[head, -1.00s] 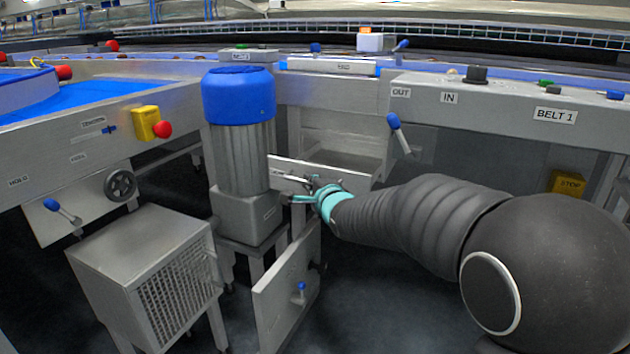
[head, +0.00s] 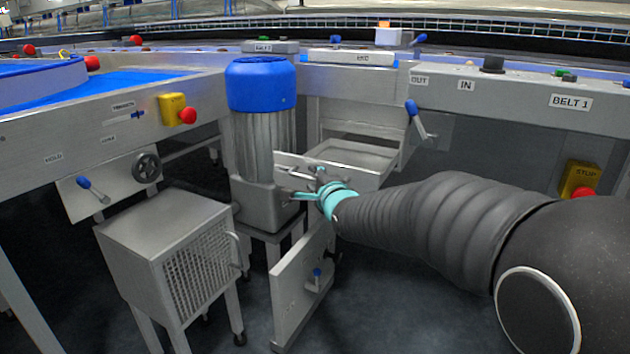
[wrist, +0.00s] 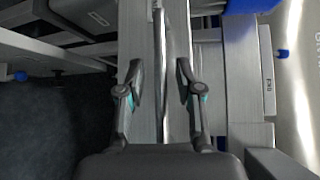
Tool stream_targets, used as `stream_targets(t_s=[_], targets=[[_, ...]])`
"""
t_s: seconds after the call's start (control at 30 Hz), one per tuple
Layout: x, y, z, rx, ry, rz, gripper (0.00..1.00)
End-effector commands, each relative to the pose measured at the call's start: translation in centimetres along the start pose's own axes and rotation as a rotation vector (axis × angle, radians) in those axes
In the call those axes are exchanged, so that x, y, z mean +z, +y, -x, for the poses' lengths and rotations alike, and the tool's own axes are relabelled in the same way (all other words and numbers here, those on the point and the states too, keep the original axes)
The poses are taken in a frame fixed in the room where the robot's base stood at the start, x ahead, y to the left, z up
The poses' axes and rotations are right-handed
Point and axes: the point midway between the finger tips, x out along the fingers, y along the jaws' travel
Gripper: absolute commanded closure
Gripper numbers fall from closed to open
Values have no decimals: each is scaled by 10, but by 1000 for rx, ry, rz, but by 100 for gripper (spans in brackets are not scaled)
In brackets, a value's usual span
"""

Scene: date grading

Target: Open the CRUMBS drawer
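The metal drawer (head: 378,158) stands pulled out under the machine, with its shallow inside showing. Its front panel (head: 287,158) faces left toward the motor; any label on it is too small or hidden to read. My gripper (head: 300,195) is at the drawer's front. In the wrist view my gripper (wrist: 160,82) has its two fingers apart, one on each side of a thin bar handle (wrist: 159,40). Gaps show between the bar and both fingers. My gripper hides part of the front in the head view.
The blue-capped motor (head: 262,130) stands close left of my gripper. A hinged panel (head: 300,285) with a blue knob stands open below it. A mesh-fronted metal box (head: 165,240) is at lower left. The BELT 1 panel (head: 525,98) and a yellow STOP box (head: 580,178) are at right.

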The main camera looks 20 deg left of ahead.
Motion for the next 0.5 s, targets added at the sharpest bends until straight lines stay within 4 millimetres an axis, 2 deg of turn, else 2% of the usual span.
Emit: stream_targets(t_s=[0.33, 0.5], targets=[[-1, -1, 4, -2, 2, -1, 63], [0, -2, 23, -3, 1, -1, 63]])
